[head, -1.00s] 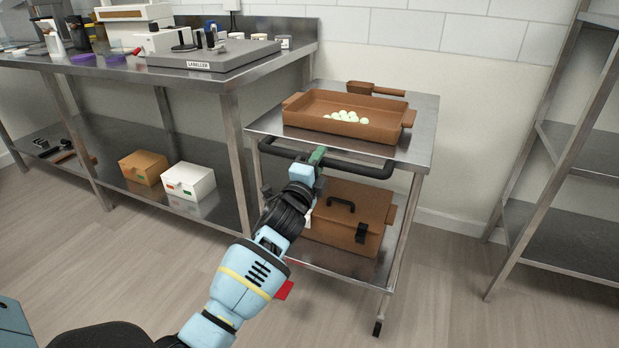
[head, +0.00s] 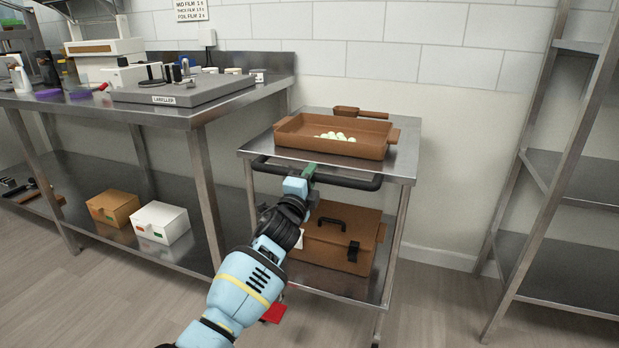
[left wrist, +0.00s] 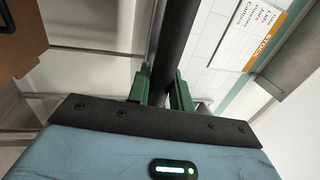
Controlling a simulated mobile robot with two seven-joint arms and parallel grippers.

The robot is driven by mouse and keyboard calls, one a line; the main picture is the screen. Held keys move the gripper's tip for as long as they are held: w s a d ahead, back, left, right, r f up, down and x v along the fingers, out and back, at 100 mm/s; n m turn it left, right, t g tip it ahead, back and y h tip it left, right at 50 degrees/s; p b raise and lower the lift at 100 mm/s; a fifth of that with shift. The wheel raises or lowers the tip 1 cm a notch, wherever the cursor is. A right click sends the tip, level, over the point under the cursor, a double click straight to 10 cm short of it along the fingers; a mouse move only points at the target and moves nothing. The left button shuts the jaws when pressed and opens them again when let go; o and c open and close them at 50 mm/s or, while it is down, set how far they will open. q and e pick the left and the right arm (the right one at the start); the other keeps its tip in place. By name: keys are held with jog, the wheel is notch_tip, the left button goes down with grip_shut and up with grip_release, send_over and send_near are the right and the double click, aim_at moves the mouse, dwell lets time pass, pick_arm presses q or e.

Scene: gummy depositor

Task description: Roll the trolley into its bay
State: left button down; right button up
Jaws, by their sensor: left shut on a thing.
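The trolley (head: 408,160) is a steel two-shelf cart standing between the workbench and the shelving rack, close to the wall. Its black push handle (head: 345,181) runs across the front below the top shelf. My left gripper (head: 308,172) is shut on this handle left of its middle. In the left wrist view the green fingers (left wrist: 160,88) stand on both sides of the dark handle bar (left wrist: 172,45). A brown tray (head: 340,146) with pale round pieces and a brown scoop (head: 358,112) sit on top. A brown case (head: 335,240) is on the lower shelf. My right gripper is out of view.
A steel workbench (head: 190,115) with a labeller (head: 180,92) stands to the left, with a brown box (head: 112,207) and a white box (head: 158,224) on its lower shelf. A steel rack (head: 560,180) stands at the right. Floor (head: 430,300) between trolley and rack is clear.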

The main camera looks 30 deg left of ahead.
pick_arm(q)
jog(key=shift+a+r, duration=0.15)
jog(key=shift+r, duration=0.15)
jog(key=c, duration=1.7)
grip_release()
jog(key=shift+o, duration=1.3)
jog(key=shift+w+f, duration=0.1)
jog(key=shift+w, duration=0.1)
jog(key=shift+o, duration=0.7)
jog(key=shift+w+f, duration=0.1)
jog(key=shift+f, duration=0.05)
jog(key=shift+s+d+f, duration=0.1)
jog(key=shift+s+d, duration=0.1)
jog(key=shift+s, duration=0.35)
jog(key=p+v, duration=0.2)
jog(key=v, duration=0.4)
jog(key=shift+s, duration=0.4)
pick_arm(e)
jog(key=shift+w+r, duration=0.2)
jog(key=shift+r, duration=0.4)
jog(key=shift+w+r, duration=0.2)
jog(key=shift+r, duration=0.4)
